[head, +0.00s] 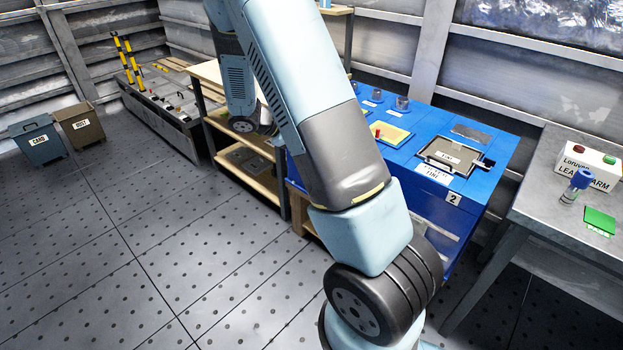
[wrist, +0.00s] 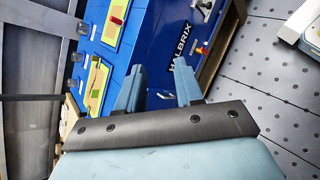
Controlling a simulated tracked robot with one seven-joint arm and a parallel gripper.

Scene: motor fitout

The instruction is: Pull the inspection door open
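My gripper (wrist: 159,64) is open in the wrist view. Its two blue fingers stand apart with nothing between them, pointing toward the blue HALBRIX unit (wrist: 165,40). That unit's face carries a silver fitting (wrist: 205,6) and a small red and yellow knob (wrist: 202,50). In the head view the blue unit (head: 480,187) stands behind my arm, with a "2" label on its corner. A framed grey panel (head: 450,153) with a black fitting lies on its top. No part is legibly marked as the inspection door, so I cannot tell which it is. My fingers are hidden in the head view.
A wooden shelf bench (head: 262,180) stands left of the blue unit. A grey table (head: 545,200) at right bears a leak alarm box (head: 588,163), a blue-capped vial (head: 577,185) and a green pad (head: 600,220). The floor at left is clear up to two bins (head: 38,140).

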